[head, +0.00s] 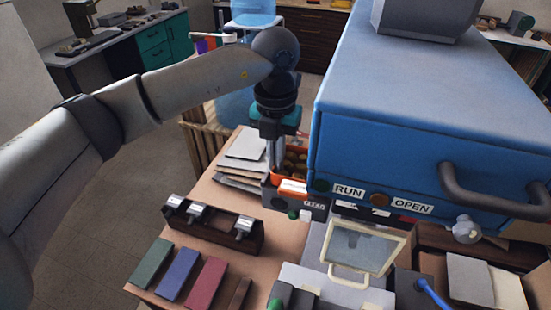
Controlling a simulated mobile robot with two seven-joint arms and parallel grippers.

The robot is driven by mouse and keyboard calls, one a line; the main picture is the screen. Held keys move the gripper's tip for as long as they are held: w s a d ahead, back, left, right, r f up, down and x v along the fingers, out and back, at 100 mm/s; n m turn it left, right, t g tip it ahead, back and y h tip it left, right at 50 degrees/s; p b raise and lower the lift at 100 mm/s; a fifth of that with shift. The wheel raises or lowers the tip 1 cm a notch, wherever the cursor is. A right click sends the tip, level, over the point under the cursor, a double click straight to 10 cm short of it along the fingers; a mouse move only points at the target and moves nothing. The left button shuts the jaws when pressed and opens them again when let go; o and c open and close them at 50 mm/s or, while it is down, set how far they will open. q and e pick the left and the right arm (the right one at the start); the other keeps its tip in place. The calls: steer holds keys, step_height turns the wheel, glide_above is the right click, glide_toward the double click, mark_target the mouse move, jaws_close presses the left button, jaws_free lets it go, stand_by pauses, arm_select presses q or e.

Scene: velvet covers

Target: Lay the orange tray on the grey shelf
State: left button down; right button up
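The orange tray (292,186) shows only in part, low behind the grey box marked FEED, with brown rounded things in it. My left gripper (274,168) points down from the end of the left arm at the tray's left edge. Its fingers look close together, but I cannot tell whether they are shut on the tray's rim or just beside it. The machine hides part of the tray's right side. I cannot tell for sure which surface is the grey shelf. My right gripper is not in view.
A large blue machine (420,110) with RUN and OPEN labels and a dark handle fills the right side. Flat grey pieces (245,150) are stacked left of the tray. A dark rack (210,225) and coloured swatches (180,272) lie on the table's front left.

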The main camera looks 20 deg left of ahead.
arm_select(q)
steer(key=c, duration=1)
jaws_free()
steer(key=shift+f, duration=0.1)
step_height(320, 180, up, 16)
steer(key=shift+f+b, duration=0.25)
steer(key=shift+b, duration=0.4)
